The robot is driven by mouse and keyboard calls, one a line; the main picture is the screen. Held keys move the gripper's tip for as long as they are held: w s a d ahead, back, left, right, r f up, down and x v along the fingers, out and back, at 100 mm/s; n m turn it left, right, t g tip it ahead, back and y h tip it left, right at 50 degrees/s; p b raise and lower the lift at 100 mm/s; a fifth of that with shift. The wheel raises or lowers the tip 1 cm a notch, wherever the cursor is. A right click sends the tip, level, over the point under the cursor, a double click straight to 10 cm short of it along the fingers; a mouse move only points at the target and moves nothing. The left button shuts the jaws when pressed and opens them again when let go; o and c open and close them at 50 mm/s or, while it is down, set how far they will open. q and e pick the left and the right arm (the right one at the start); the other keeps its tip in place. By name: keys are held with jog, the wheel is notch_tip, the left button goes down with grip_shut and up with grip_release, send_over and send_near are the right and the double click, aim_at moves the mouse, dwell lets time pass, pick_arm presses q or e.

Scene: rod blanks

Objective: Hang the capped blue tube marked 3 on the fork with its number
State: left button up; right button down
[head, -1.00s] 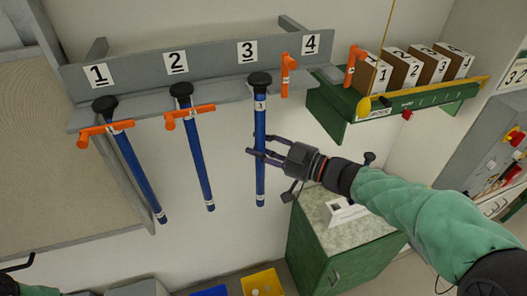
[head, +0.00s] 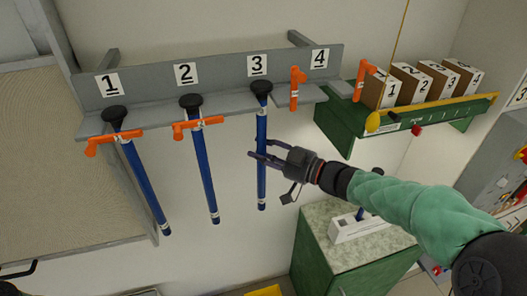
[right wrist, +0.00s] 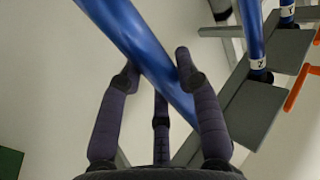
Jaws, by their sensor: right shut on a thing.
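The blue tube with a black cap (head: 261,160) hangs upright below the number 3 plate (head: 258,65) in the head view. Its cap is at the front edge of the grey ledge, in the fork 3 place; I cannot tell whether it rests on the fork. Its own mark is too small to read. My right gripper (head: 264,150) is shut on the tube's middle. In the right wrist view the tube (right wrist: 145,50) runs slantwise between the fingers. The orange latch (head: 295,88) right of fork 3 stands swung aside.
Two capped blue tubes hang at fork 1 (head: 147,190) and fork 2 (head: 206,175), with orange latches across them. Fork 4 is empty, its latch (head: 362,80) aside. A green shelf (head: 345,125) with numbered boxes is at right. A green cabinet (head: 350,255) stands below.

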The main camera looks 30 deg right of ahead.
jog(key=shift+f, duration=0.15)
jog(key=c, duration=0.8)
grip_release()
jog(key=v, duration=1.2)
